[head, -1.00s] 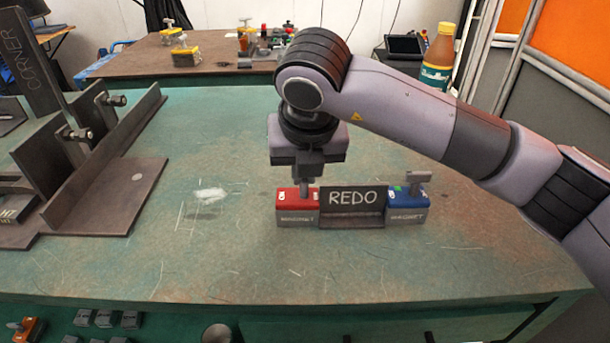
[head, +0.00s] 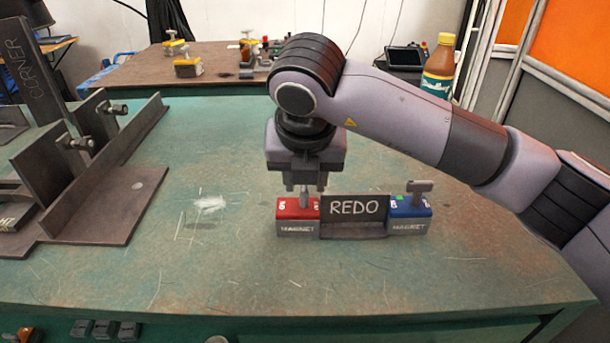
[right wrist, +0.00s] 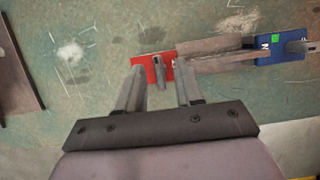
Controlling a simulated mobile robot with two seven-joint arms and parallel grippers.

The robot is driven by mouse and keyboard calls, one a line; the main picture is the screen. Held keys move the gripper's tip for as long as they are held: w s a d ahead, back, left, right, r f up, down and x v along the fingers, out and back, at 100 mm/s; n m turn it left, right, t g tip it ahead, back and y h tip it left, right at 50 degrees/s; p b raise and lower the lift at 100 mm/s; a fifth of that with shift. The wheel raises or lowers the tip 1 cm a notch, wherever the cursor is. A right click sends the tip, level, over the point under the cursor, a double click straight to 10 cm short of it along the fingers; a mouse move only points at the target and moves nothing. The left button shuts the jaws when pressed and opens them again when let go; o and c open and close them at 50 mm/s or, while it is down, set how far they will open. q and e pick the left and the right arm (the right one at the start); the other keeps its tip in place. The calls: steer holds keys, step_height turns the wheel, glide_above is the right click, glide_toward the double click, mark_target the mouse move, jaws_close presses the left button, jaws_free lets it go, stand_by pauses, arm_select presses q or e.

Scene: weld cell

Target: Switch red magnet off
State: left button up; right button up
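The red magnet (head: 297,217) stands on the green table at the left end of a dark REDO plate (head: 353,207). Its grey handle (head: 304,196) shows narrow and end-on, while the blue magnet's handle lies sideways. My right gripper (head: 305,188) points down over the red magnet. Its two fingers are apart, one on each side of the handle. The right wrist view shows the handle (right wrist: 158,70) between the open fingers (right wrist: 160,90), with a gap on both sides. The magnet's lettering is partly hidden and too small to read surely. My left gripper is out of view.
The blue magnet (head: 409,216) with a green patch stands at the plate's right end. A steel corner fixture (head: 105,195) with clamps fills the table's left. A bottle (head: 438,68) stands behind my right arm. The table's front is clear.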

steer(key=v, duration=0.7)
steer(key=shift+s, duration=0.15)
stand_by(0.3)
